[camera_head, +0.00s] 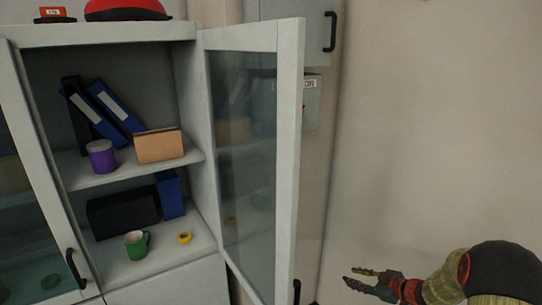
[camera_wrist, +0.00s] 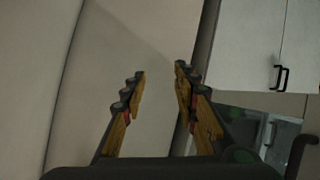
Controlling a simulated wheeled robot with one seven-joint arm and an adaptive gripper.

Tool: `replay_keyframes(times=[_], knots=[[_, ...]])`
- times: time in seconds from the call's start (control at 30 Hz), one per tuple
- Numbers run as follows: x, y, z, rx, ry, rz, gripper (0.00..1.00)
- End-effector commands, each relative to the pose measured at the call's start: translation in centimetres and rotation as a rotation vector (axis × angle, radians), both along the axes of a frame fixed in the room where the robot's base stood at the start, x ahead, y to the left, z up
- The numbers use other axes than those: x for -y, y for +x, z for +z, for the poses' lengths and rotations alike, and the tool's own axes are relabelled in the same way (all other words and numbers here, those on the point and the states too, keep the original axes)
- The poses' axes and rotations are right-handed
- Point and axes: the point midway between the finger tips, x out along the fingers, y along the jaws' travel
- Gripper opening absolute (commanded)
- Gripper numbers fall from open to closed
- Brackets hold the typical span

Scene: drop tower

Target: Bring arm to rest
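My gripper (camera_head: 362,280) is at the lower right in the head view, in front of the bare wall and to the right of the cabinet's open glass door (camera_head: 250,150). In the wrist view my gripper (camera_wrist: 160,80) shows two fingers spread apart with nothing between them. It is open and empty, and touches nothing that I can see. My arm comes in from the right edge in the head view.
The cabinet (camera_head: 190,100) stands at the left. Its shelves hold blue binders (camera_head: 115,108), a purple cup (camera_head: 101,157), a tan box (camera_head: 159,146), a green mug (camera_head: 137,244) and a yellow ring (camera_head: 184,238). The wall (camera_head: 430,130) at the right is bare.

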Motion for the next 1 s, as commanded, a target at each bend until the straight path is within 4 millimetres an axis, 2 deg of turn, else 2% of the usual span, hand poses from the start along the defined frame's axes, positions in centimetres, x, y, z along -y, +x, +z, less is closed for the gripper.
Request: replay_keyframes(times=[0.1,0.17,0.23,0.33,0.47,0.57,0.6,0.67,0.8,0.9,1.0], knots=[[4.7,0.7,0.4,-0.047,-0.133,-0.219,0.3],[7.1,0.3,0.9,-0.083,-0.193,-0.33,0.3],[9.4,-0.9,1.7,-0.134,-0.254,-0.455,0.3],[11.9,-3.9,3.3,-0.222,-0.321,-0.622,0.3],[12.9,-9.8,5.6,-0.366,-0.364,-0.814,0.3],[11.6,-15.5,7.4,-0.493,-0.361,-0.931,0.3],[10.7,-17.9,8.1,-0.546,-0.35,-0.969,0.3],[8.8,-21.3,8.9,-0.621,-0.327,-1.01,0.3],[3.5,-28.6,10.7,-0.766,-0.246,-1.052,0.3],[-0.6,-33.0,11.8,-0.838,-0.176,-1.047,0.3],[-4.5,-36.3,13.0,-0.866,-0.103,-1.021,0.3]])
